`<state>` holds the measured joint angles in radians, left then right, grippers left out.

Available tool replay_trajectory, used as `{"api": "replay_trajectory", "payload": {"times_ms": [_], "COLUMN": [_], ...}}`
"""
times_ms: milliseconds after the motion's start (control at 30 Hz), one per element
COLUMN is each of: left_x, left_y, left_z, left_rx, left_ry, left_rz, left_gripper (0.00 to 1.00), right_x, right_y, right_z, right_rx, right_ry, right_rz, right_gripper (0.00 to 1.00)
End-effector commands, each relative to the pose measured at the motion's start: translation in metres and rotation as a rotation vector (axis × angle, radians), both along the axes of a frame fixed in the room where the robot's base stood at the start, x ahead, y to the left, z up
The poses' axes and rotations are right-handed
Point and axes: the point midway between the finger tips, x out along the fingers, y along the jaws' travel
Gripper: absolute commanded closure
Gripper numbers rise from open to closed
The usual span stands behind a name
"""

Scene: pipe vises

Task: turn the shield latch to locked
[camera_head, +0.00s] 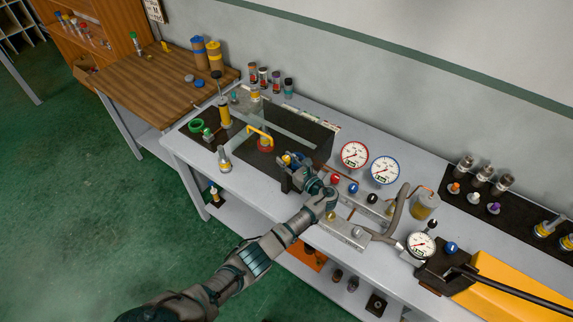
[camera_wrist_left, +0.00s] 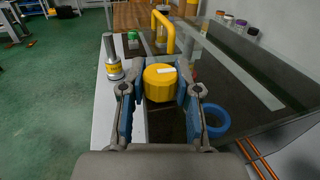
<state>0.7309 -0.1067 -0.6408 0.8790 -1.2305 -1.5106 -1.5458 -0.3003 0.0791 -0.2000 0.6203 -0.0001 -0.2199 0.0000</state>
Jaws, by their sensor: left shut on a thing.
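The shield latch appears as a yellow faceted knob (camera_wrist_left: 160,82) with a white mark on top, in the left wrist view. My left gripper (camera_wrist_left: 157,88) is shut on this knob, with one blue-padded finger on each side. In the head view my left gripper (camera_head: 290,163) is at the front edge of the dark see-through shield (camera_head: 312,142), and only a bit of yellow shows there. The gripper hides most of the knob in that view. My right gripper is not in view.
A yellow bent handle (camera_head: 260,134) stands behind the knob. A silver and yellow cylinder (camera_wrist_left: 113,58) stands left of my gripper in the wrist view, and a blue ring (camera_wrist_left: 215,122) is close on the right. Gauges (camera_head: 355,154) and a grey hose (camera_head: 398,212) are to the right.

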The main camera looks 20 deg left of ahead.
Motion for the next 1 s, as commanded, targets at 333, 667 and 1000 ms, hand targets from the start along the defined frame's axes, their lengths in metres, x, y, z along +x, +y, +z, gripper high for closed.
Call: {"api": "replay_trajectory", "payload": {"times_ms": [333, 667, 1000], "left_x": [0.0026, 0.0028, 0.0013], "left_y": [-0.0014, -0.0015, -0.0008], "left_z": [0.0060, 0.0072, 0.0035], "left_rx": [0.003, 0.003, 0.001], "left_ry": [-0.010, -0.012, -0.006], "left_rz": [0.052, 0.052, 0.055], "left_gripper": [1.00, 1.00, 0.43], "right_x": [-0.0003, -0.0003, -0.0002], "right_y": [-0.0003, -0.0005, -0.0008], "right_z": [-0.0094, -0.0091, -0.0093], "right_rx": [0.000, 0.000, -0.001], "right_ry": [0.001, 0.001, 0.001], "right_rz": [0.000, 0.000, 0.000], "right_gripper": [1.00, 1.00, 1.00]}}
